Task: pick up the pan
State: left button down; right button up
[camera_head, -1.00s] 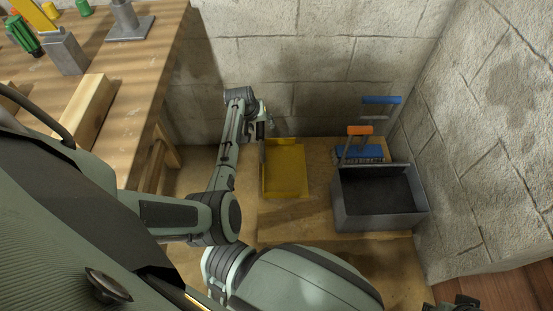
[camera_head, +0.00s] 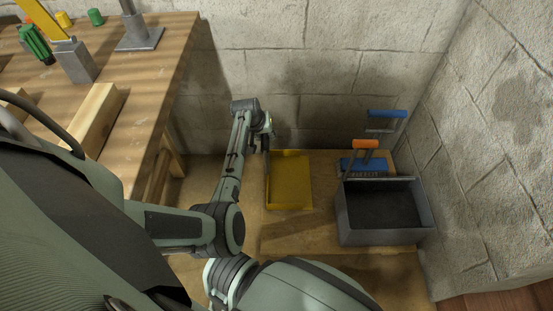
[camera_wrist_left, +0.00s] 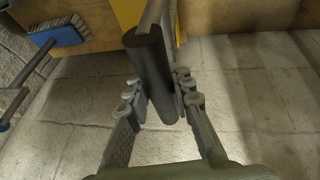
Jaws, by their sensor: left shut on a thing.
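The yellow pan (camera_head: 290,182) rests on the wooden board in the head view, by the wall. Its long dark handle (camera_wrist_left: 150,70) runs between the fingers of my left gripper in the left wrist view. My left gripper (camera_wrist_left: 160,95) is shut on this handle. In the head view, the left gripper (camera_head: 268,130) is at the pan's back left corner, its fingers partly hidden by the arm. Some of the pan's yellow body (camera_wrist_left: 127,12) shows at the top of the wrist view. The right gripper is out of view.
A grey box (camera_head: 385,235) stands right of the pan. Behind it are a blue brush (camera_head: 363,165), an orange-handled tool (camera_head: 365,145) and a blue-handled tool (camera_head: 388,114). Stone walls (camera_head: 300,60) close off the back and right; a wooden workbench (camera_head: 150,75) is at left.

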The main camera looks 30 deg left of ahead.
pick_arm(q)
jog(key=shift+r, duration=0.15)
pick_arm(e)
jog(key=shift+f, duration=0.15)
pick_arm(q)
notch_tip(320, 180, up, 10)
jog(key=shift+w+r+p, duration=0.1)
jog(key=shift+p, duration=0.7)
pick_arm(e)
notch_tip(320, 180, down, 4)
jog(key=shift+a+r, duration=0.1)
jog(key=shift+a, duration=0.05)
pick_arm(q)
jog(key=shift+r, duration=0.1)
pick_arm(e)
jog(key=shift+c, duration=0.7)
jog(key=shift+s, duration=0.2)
